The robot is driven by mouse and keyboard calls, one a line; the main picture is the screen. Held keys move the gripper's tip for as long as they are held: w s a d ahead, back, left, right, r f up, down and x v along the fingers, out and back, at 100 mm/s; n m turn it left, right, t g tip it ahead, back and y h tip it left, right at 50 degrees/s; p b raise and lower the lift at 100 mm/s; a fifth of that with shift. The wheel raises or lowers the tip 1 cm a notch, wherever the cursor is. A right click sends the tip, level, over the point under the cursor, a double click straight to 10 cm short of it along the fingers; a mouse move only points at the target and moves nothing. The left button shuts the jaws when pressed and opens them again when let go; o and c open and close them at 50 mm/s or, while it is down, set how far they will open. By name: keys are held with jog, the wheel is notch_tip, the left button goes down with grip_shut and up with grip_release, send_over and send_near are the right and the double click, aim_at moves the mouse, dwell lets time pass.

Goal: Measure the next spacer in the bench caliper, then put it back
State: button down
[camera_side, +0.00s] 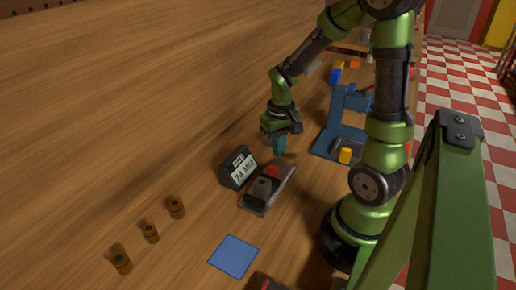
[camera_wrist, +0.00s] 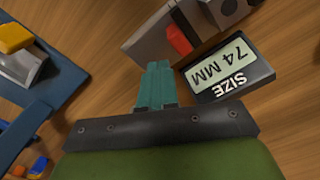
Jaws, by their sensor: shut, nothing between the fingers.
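Three brown spacers stand in a slanted row at the lower left of the side view: a front one (camera_side: 121,260), a middle one (camera_side: 151,233) and a back one (camera_side: 176,207). The bench caliper (camera_side: 257,200) has a grey base, a dark block and a red part; it also shows at the top of the wrist view (camera_wrist: 160,38). I see no spacer in it. The size display (camera_side: 238,168) stands beside it and reads 74 MM, upside down in the wrist view (camera_wrist: 228,72). My gripper (camera_side: 279,153) has its teal fingers (camera_wrist: 157,70) together, empty, above the bench behind the caliper.
A blue square mat (camera_side: 234,256) lies flat in front of the caliper. A blue stand (camera_side: 343,110) with a yellow part (camera_side: 345,155) is right of my gripper. Small coloured blocks (camera_side: 336,76) lie farther back. The wooden bench left of the display is clear.

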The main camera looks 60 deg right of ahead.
aim_at(273, 166)
jog(key=shift+f, duration=0.1)
jog(key=shift+f, duration=2.7)
jog(key=shift+a, duration=0.1)
jog(key=shift+a, duration=2.05)
jog(key=shift+d, duration=0.1)
jog(key=shift+d, duration=0.55)
